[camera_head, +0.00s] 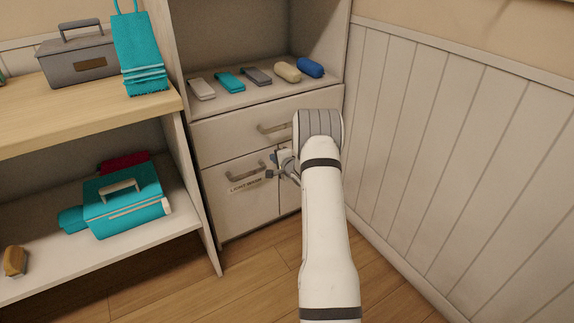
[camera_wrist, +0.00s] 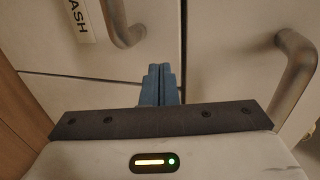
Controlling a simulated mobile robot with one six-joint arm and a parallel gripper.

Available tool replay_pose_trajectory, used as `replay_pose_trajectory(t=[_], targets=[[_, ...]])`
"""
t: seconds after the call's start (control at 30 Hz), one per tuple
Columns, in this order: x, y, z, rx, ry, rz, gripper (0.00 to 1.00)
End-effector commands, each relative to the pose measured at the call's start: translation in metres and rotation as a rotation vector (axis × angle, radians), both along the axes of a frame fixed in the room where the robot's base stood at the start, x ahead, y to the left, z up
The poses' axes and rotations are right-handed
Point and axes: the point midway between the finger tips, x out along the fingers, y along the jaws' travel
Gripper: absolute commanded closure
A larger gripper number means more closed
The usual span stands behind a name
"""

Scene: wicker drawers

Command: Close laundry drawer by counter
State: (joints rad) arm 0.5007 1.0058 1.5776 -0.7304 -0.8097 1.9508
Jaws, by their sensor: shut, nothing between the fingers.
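The white drawer unit has a wide top drawer (camera_head: 238,132) and, below it, a front labelled "LIGHT WASH" (camera_head: 248,205) with a bar handle (camera_head: 246,172). The part to its right is mostly hidden by my arm. All visible fronts look about flush with the unit. My gripper (camera_head: 279,163) is just in front of the lower fronts, right of the labelled front's handle. In the wrist view its blue fingers (camera_wrist: 159,84) are shut and empty, near the seam between two fronts. A handle (camera_wrist: 125,28) is at their upper left and another handle (camera_wrist: 293,75) at their right.
A wooden counter (camera_head: 80,121) with a grey toolbox (camera_head: 78,60) stands left, over a teal case (camera_head: 125,205). A panelled wall (camera_head: 440,130) closes the right side. Wooden floor in front is clear.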

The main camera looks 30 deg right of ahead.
Motion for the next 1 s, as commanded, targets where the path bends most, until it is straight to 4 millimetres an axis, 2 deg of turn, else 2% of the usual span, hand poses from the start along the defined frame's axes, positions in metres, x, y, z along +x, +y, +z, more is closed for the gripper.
replay_pose_trajectory(t=[0.3, 0.5, 0.63, 0.83, 0.93, 1.0], targets=[[-0.067, -0.003, 0.023, 0.002, 0.001, -0.002, 1.0], [-0.096, -0.004, 0.03, 0.001, -0.001, -0.001, 1.0], [-0.105, -0.004, 0.032, 0.0, -0.001, 0.0, 1.0], [-0.106, -0.003, 0.034, -0.004, 0.0, 0.002, 1.0], [-0.104, 0.001, 0.052, -0.046, 0.017, 0.004, 1.0], [-0.102, 0.007, 0.079, -0.112, 0.046, 0.008, 1.0]])
